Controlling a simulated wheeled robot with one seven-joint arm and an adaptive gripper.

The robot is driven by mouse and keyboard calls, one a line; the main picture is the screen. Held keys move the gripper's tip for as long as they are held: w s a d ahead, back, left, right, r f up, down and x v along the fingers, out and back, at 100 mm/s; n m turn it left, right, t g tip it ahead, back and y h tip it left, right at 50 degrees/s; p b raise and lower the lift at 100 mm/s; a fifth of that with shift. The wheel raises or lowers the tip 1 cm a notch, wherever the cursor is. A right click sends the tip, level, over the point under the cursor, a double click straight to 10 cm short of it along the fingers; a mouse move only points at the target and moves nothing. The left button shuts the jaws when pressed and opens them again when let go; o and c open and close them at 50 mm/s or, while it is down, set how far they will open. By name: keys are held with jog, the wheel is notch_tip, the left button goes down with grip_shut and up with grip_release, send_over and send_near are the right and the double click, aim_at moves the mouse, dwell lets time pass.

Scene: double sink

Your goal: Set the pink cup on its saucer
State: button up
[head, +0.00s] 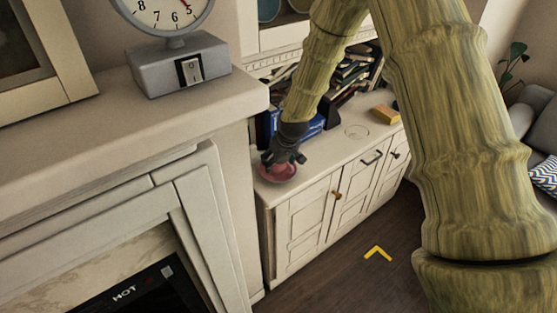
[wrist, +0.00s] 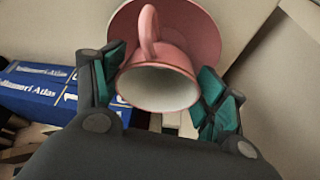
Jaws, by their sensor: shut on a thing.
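The pink cup (wrist: 165,85) is between the green-padded fingers of my gripper (wrist: 162,70) in the wrist view, its open mouth facing the camera and its handle toward the top of the picture. My gripper is shut on it. The pink saucer (wrist: 205,30) shows behind the cup, partly covered by it. In the head view my gripper (head: 284,157) is low at the near left end of the white cabinet top, directly over the saucer (head: 280,174). The cup is mostly hidden there by the fingers. I cannot tell whether the cup touches the saucer.
A blue boxed atlas (wrist: 38,88) lies left of my gripper in the wrist view. Books (head: 350,75) stand at the back of the white cabinet (head: 325,158). A yellow block (head: 385,114) lies farther right. A mantel (head: 130,125) with a scale is at left.

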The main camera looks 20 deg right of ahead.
jog(key=shift+f, duration=0.25)
jog(key=o, duration=1.1)
jog(key=shift+c, duration=0.2)
jog(key=shift+r, duration=0.3)
jog(key=shift+a+b+v, duration=0.4)
jog(key=shift+b+v, duration=0.7)
jog(key=shift+v, duration=4.8)
jog(key=s+f+g, duration=0.1)
jog(key=s+f, duration=0.3)
jog(key=f, duration=0.4)
jog(key=s+f, duration=0.5)
jog(key=f, duration=0.2)
jog(key=s+f+m+g, duration=0.1)
jog(key=s+f, duration=0.5)
jog(key=s, duration=0.5)
jog(key=s+f+g, duration=0.1)
jog(key=s+f, duration=0.6)
jog(key=s, duration=0.5)
jog(key=s+f+m+g, duration=0.1)
jog(key=s+f, duration=0.6)
jog(key=s, duration=0.4)
jog(key=shift+s+f+m+h, duration=0.15)
jog(key=shift+s+m+h, duration=0.15)
jog(key=shift+s+h, duration=0.1)
